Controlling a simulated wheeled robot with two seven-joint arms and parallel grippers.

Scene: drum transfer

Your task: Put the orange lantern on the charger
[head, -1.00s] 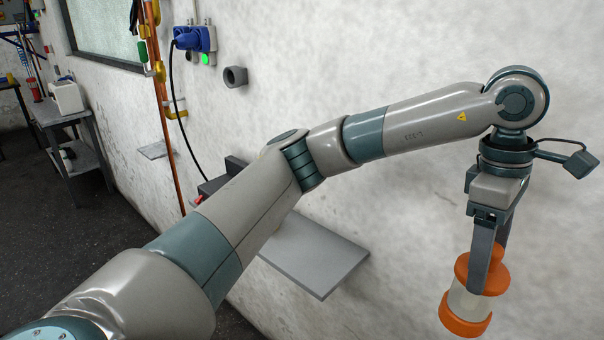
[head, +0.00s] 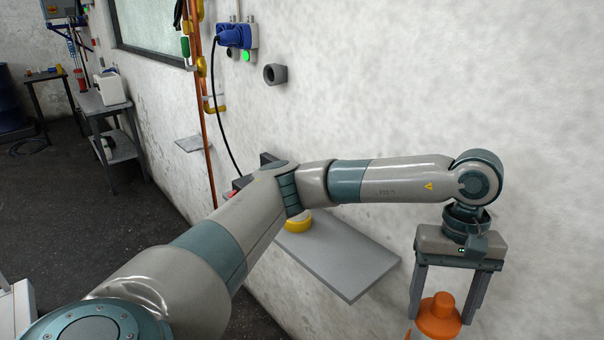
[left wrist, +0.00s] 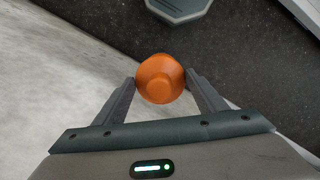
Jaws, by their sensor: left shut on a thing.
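My left gripper (head: 440,318) is shut on the orange lantern (head: 438,310), its two fingers on either side of the lantern's top. The lantern hangs upright in front of the wall, right of the grey wall shelf (head: 345,268), its lower part cut off by the picture's bottom edge. In the left wrist view the lantern's round orange top (left wrist: 160,79) sits between the fingers. I cannot clearly make out the charger; a dark unit with a red part (head: 240,183) stands at the shelf's back left, mostly behind my arm. My right gripper is not in view.
A yellow round object (head: 298,222) sits on the shelf, partly behind my arm. The shelf's right part is bare. A blue plug (head: 235,36) with a cable, a copper pipe (head: 206,150) and a small ledge (head: 190,144) are on the wall to the left.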

